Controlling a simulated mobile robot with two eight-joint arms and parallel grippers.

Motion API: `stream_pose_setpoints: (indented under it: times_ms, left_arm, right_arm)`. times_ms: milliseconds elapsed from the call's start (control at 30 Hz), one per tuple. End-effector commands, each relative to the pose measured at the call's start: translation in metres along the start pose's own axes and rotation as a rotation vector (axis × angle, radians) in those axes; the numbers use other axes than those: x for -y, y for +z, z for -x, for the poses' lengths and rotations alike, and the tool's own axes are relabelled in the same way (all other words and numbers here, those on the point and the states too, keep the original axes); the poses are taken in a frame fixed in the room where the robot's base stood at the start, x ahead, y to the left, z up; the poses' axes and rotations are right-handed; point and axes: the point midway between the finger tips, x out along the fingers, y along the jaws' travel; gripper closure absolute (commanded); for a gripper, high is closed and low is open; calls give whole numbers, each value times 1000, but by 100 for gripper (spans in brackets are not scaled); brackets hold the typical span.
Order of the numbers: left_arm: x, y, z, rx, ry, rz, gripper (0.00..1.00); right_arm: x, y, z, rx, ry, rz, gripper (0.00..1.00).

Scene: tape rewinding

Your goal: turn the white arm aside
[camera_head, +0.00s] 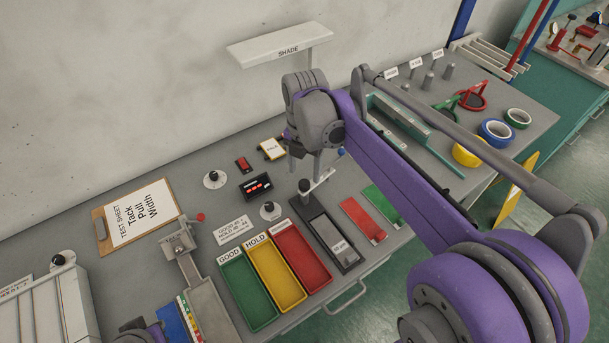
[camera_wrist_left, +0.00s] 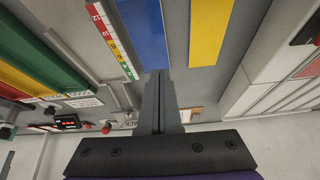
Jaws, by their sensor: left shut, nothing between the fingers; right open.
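A short pale arm (camera_head: 318,183) extends from beside a black-capped post (camera_head: 304,186) at the far end of a dark grey tray unit (camera_head: 326,237) in the head view. A small blue ball (camera_head: 341,153) shows just beyond the arm's far end. My right gripper (camera_head: 304,170) is open, pointing down over the post and pale arm; I cannot tell whether it touches them. Its fingers partly hide this spot. My left gripper (camera_wrist_left: 160,78) is shut and empty in the left wrist view, above the bench near a blue strip (camera_wrist_left: 142,30) and a yellow strip (camera_wrist_left: 210,30).
Green (camera_head: 246,292), yellow (camera_head: 276,275) and red (camera_head: 302,254) bins stand left of the tray unit. A black device with red marks (camera_head: 255,185) lies behind. A white SHADE shelf (camera_head: 280,45) hangs above. Tape rolls (camera_head: 496,131) sit at right, beyond my right arm.

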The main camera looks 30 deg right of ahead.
Motion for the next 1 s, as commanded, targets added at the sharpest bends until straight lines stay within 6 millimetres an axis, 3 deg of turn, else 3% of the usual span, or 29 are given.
stream_pose_setpoints:
  times_ms: [200, 400, 1000]
  left_arm:
    - [0, -4, 4, -3, 0, 0, 100]
    - [0, -5, 5, -4, 0, 0, 100]
    - [0, -5, 5, -4, 0, 0, 100]
  right_arm:
    - [0, 0, 45, 0, 0, 0, 34]
    - [0, 0, 66, 0, 0, 0, 34]
    - [0, -1, 68, 1, 1, -7, 34]
